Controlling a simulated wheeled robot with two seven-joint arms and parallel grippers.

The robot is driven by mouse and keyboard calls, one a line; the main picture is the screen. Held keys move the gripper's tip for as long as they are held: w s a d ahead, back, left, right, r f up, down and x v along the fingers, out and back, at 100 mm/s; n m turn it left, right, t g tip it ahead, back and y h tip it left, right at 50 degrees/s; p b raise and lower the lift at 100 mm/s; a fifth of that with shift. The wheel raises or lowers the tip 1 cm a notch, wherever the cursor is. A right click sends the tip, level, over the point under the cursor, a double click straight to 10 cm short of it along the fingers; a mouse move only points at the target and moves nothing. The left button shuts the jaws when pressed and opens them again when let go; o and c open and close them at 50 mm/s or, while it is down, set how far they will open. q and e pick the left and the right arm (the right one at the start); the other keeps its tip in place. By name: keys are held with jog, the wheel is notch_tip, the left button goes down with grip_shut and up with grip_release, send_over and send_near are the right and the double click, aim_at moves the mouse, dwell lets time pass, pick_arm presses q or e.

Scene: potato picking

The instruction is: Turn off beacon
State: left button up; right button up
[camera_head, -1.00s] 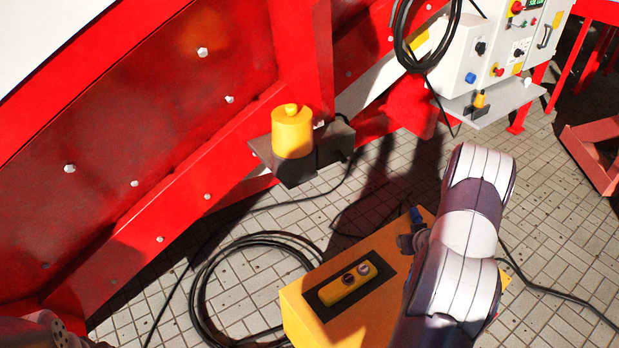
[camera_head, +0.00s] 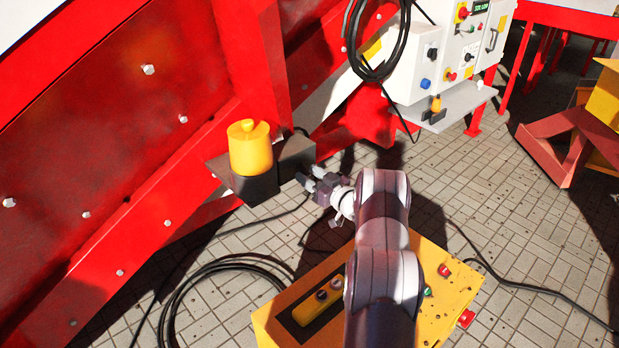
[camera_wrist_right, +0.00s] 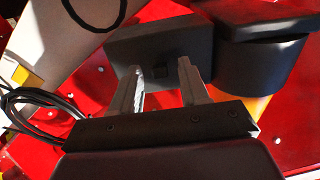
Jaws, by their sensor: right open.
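The beacon (camera_head: 250,150) is a yellow cylinder with a small knob on top. It stands upright on a dark bracket (camera_head: 230,182) fixed to the red frame. My right gripper (camera_head: 307,179) is open and empty, just right of the bracket. In the right wrist view, its two fingers (camera_wrist_right: 162,78) point at a dark box (camera_wrist_right: 195,38). A small black square part (camera_wrist_right: 159,71) on the box shows between the fingertips; I cannot tell whether they touch it. A dark round base (camera_wrist_right: 250,65) is to the right, with a patch of yellow below it. My left gripper is out of view.
A yellow box (camera_head: 440,320) with buttons stands under my right arm. A white control cabinet (camera_head: 425,72) with a hanging black cable coil (camera_head: 352,42) is at the back. Black cables lie on the tiled floor. The red machine wall (camera_head: 120,110) fills the left.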

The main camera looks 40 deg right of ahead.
jog(key=shift+w, duration=0.25)
grip_shut()
jog(key=b, duration=0.1)
jog(key=t+b, duration=0.1)
jog(key=b, duration=0.1)
jog(key=shift+a+f, duration=0.1)
jog(key=shift+f, duration=0.15)
grip_release()
